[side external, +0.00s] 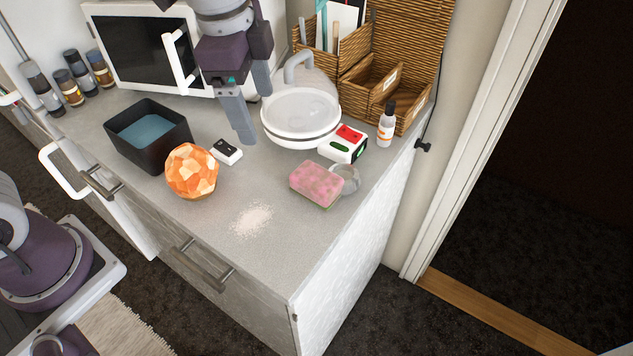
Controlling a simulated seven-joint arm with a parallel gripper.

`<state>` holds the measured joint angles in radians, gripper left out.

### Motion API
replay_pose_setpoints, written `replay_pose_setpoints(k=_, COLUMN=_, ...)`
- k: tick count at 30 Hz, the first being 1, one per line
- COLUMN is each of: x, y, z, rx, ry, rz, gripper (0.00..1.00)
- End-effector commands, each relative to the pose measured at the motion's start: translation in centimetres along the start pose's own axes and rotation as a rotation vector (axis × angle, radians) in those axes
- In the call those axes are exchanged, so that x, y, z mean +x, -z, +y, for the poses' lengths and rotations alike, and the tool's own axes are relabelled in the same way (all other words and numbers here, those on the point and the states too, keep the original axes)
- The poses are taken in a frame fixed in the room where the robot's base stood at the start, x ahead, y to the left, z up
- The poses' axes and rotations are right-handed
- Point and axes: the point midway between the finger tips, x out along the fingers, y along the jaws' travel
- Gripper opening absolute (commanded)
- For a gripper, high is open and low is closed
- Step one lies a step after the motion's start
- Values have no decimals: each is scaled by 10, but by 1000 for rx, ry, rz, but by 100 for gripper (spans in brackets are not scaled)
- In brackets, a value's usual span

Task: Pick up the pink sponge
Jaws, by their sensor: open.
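The pink sponge (316,185) lies on the right part of the grey counter, with a greenish lower edge. It sits against or just beside a small round clear dish (347,178). My gripper (254,115) points down over the back of the counter, left of the white round pot (300,115). Its two grey fingers are apart with nothing visible between them. It is up and to the left of the sponge in the picture, clear of it.
A red, white and green box (344,144) and a white bottle (386,125) stand behind the sponge. An orange faceted ball (192,171), a small white block (227,151) and a black bin (121,152) are at left. White powder (252,219) lies in front; the front corner is otherwise clear.

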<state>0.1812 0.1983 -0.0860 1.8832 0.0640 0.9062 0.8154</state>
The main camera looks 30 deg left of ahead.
Motion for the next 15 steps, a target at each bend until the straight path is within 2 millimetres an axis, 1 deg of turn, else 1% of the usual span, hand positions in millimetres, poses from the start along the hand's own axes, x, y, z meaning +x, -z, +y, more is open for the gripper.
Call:
replay_pose_setpoints(k=1, x=28, y=20, z=-5, rx=121, ry=-44, rz=-21, gripper=80)
replay_pose_setpoints(k=3, x=61, y=42, z=-8, rx=280, ry=-90, rz=-34, gripper=80)
replay_pose_setpoints(k=6, x=96, y=62, z=-7, rx=429, ry=-135, rz=-40, gripper=80)
replay_pose_setpoints(k=9, x=113, y=69, z=-6, rx=494, ry=-155, rz=-41, gripper=80)
replay_pose_setpoints(k=15, x=141, y=70, z=-2, rx=505, ry=-159, rz=-42, gripper=80)
